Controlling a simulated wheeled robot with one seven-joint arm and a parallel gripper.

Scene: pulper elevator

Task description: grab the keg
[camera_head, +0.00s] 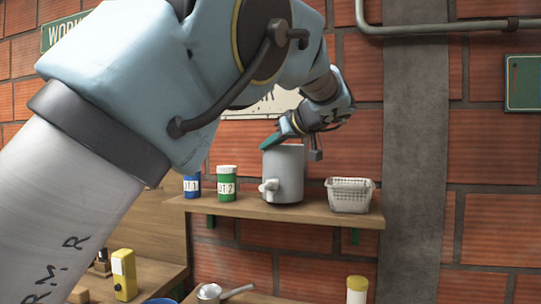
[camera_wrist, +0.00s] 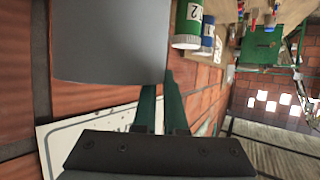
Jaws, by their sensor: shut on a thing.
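The keg (camera_head: 283,172) is a grey cylinder with a pale tap low on its front, standing upright on a wooden shelf (camera_head: 300,212). In the wrist view the keg (camera_wrist: 110,40) fills the upper left. My gripper (camera_head: 277,141) reaches the keg's top from the upper right with its teal fingers. In the wrist view my gripper (camera_wrist: 160,92) has its narrow-set fingers at the keg's upper edge, shut on it. The exact contact is partly hidden by the keg. I cannot see any gap between the keg and the shelf.
A white basket (camera_head: 350,195) stands close right of the keg. A green-and-white jar (camera_head: 227,183) and a blue-and-white jar (camera_head: 192,185) stand to its left. A brick wall (camera_head: 410,115) is behind. Below are a pan (camera_head: 210,292) and a yellow-capped jar (camera_head: 357,289).

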